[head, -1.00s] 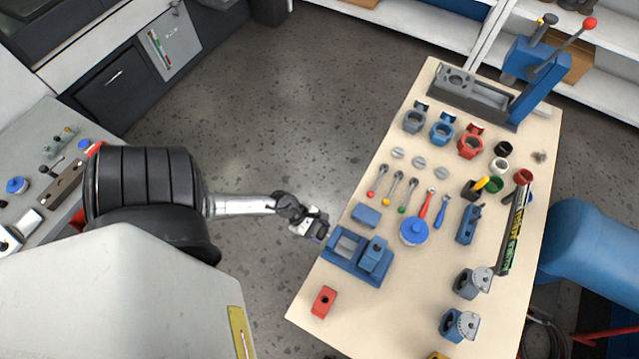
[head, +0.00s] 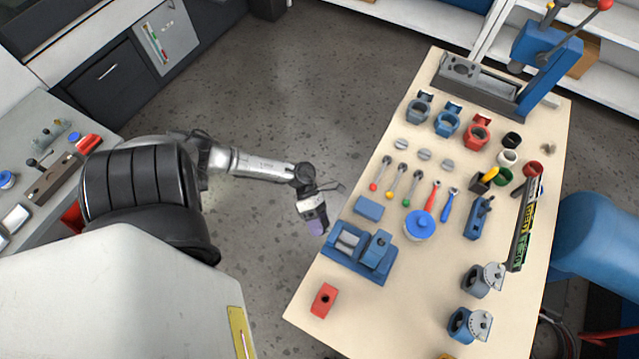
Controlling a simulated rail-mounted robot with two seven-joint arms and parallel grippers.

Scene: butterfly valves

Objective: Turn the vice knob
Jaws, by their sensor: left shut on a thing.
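The blue vice (head: 343,262) with grey jaws sits at the left edge of the beige worktable. My left arm reaches in from the left, and my left gripper (head: 319,226) is at the vice's left end, beyond the table edge. It is shut on the vice knob, which the fingers hide. The gripper points down in the picture, toward the vice. My right gripper is out of view.
On the worktable (head: 415,310), a blue block (head: 368,208) and a blue round-lidded pot (head: 420,225) stand near the vice. A red block (head: 324,300) lies below it. Valve parts fill the right side. Open floor (head: 290,110) lies left of the table.

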